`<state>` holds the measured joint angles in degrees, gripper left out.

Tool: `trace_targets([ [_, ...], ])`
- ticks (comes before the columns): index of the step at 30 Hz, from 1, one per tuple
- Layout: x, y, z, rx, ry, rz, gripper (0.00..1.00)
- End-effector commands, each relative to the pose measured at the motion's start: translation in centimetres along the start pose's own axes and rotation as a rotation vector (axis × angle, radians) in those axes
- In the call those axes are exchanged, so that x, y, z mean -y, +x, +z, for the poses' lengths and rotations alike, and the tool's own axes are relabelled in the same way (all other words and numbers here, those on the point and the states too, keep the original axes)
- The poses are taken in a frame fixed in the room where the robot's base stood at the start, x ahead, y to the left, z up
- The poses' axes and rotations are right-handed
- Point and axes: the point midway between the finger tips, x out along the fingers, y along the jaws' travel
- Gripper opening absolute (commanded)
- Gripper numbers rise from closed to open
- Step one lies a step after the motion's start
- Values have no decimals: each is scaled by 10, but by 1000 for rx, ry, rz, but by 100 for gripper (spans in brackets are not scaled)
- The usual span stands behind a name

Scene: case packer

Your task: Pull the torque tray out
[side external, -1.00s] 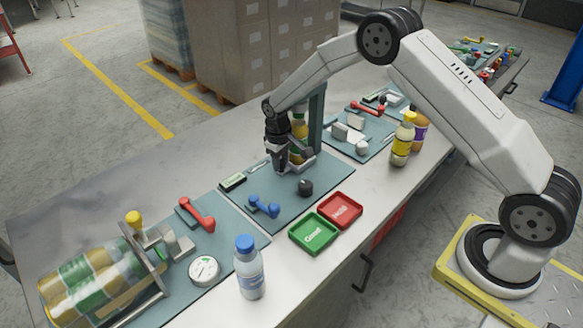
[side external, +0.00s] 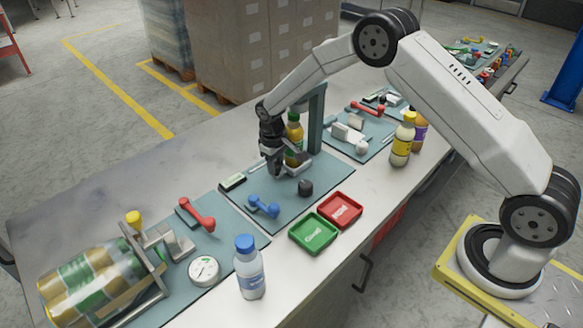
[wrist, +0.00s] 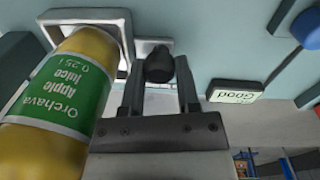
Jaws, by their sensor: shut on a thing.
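The torque tray is a light grey frame that shows in the wrist view (wrist: 125,22) around the base of a juice bottle (wrist: 55,95) with a green "Apple Juice" label. A dark knob (wrist: 159,64) stands out beside the tray. My gripper (wrist: 160,80) is shut on this knob, one finger on each side. In the side view my gripper (side external: 277,170) is low over the blue-grey mat, just left of the bottle (side external: 294,140). The bottle stands upright near the grey-green column (side external: 316,120). My gripper partly hides the tray there.
A small display reading "Good" (wrist: 235,91) lies right of my fingers in the wrist view. The bench's left rear is clear.

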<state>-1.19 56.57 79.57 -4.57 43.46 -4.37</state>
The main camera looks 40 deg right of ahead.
Motion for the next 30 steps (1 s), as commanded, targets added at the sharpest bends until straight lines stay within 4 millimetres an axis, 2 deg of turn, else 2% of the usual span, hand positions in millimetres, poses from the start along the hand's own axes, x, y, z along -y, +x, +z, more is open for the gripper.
trace_targets([
  [12,58,-3,-8,2,-6,-1,0],
  [18,80,-4,-12,3,-4,-1,0],
  [30,88,-4,-12,3,-3,-4,0],
])
